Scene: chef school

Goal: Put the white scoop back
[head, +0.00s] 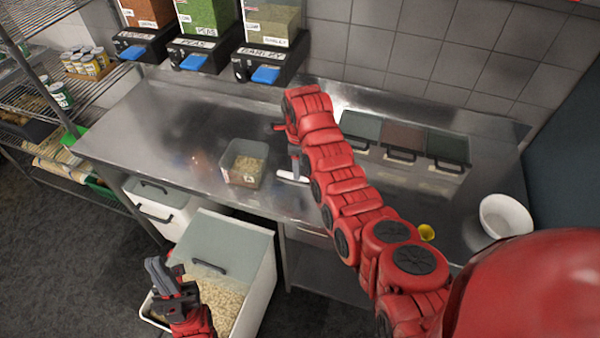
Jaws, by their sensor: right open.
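A small white piece, apparently the white scoop (291,177), shows on the steel counter right of a clear tub. My right arm reaches across the counter, and its gripper (295,163) points down at the white piece. The right gripper is open; the arm hides part of it, and I cannot tell whether it touches the scoop. My left gripper (158,275) is in front of the counter, above an open white bin (256,270) of pale grains. Its dark fingers point up, and their gap is unclear.
The clear tub (243,163) holds grains. Wall dispensers (270,55) hang at the back. Lidded containers (447,148) are set in the counter at right, near a white bowl (505,215) and a small yellow item (426,232). The counter's left part is clear.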

